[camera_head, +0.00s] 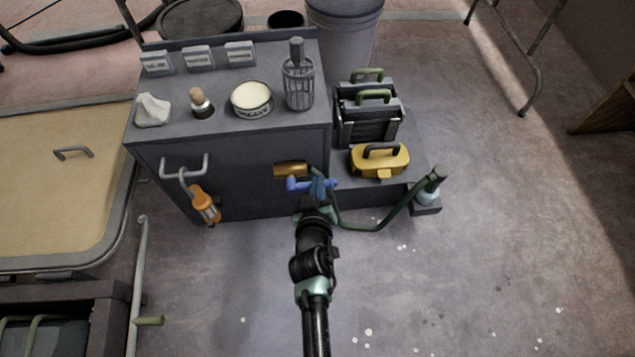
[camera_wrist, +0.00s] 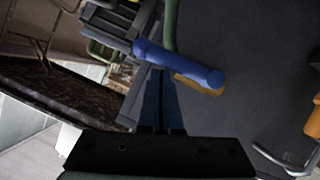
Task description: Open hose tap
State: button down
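The hose tap has a brass body (camera_head: 290,169) on the front of the grey cabinet and a blue bar handle (camera_head: 298,185). In the wrist view the blue handle (camera_wrist: 180,66) lies slantwise across the fingertips, with part of the brass body (camera_wrist: 198,86) behind it. My gripper (camera_head: 319,188) is at the handle, right of the brass body. In the wrist view its dark blue fingers (camera_wrist: 160,72) are close together, and the handle is not visibly between them. Contact with the handle is likely but not clear. The gripper hides part of the tap in the head view.
A green hose (camera_head: 385,218) loops from the tap to a stand at the right. A yellow toolbox (camera_head: 380,161) sits on the low ledge beside the cabinet (camera_head: 235,146). An orange lamp (camera_head: 205,204) hangs from a rail at the left. The floor in front is clear.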

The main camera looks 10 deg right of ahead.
jog(key=r+p, duration=0.2)
jog(key=r, duration=0.1)
jog(key=r+p, duration=0.1)
jog(key=p, duration=0.1)
jog(key=shift+w+r, duration=0.35)
jog(key=shift+w, duration=0.05)
jog(key=d+p+v, duration=0.1)
jog(key=p+v, duration=0.2)
jog(key=v, duration=0.6)
jog(key=shift+s, duration=0.5)
jog(key=shift+f, duration=0.1)
